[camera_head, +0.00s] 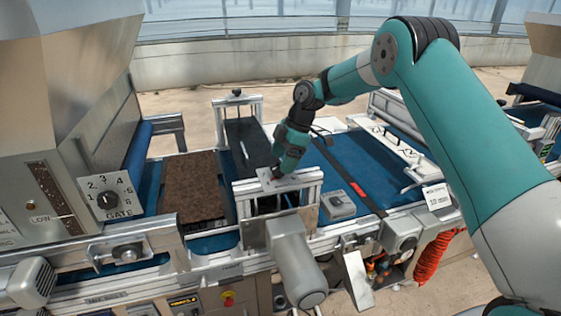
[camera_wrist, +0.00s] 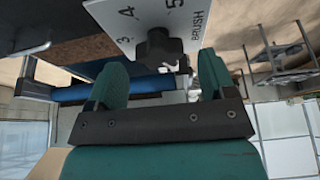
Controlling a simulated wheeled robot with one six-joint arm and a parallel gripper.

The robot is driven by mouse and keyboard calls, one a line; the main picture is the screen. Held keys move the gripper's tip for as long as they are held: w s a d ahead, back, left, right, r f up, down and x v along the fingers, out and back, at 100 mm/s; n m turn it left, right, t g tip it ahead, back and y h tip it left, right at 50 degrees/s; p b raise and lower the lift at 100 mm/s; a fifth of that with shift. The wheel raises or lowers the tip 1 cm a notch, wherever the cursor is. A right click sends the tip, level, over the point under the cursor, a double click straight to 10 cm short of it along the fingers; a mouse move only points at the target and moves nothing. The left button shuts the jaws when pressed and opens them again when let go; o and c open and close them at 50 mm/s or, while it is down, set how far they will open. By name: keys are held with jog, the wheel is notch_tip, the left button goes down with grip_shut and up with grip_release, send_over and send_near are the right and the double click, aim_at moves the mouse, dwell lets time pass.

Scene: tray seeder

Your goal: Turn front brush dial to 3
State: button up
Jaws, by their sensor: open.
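The brush dial is a black lobed knob (camera_wrist: 157,47) on a white plate (camera_wrist: 125,14) in the wrist view. The plate shows the numbers 3, 4 and 5 and the word BRUSH, seen turned. Which number the knob points to cannot be told. My gripper (camera_wrist: 161,66) is open, with one teal finger on each side of the knob in the picture; contact is not clear.
A gate dial (camera_head: 107,201) with its own numbered plate is at the left. A soil-filled tray (camera_head: 197,187) lies on the blue belt (camera_head: 365,165). A grey motor (camera_head: 295,262) juts out below the frame. A grey box (camera_head: 338,204) sits right of it.

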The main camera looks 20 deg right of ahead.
jog(key=shift+x, duration=0.9)
jog(key=shift+c, duration=0.4)
jog(key=c, duration=0.9)
jog(key=shift+o, duration=0.2)
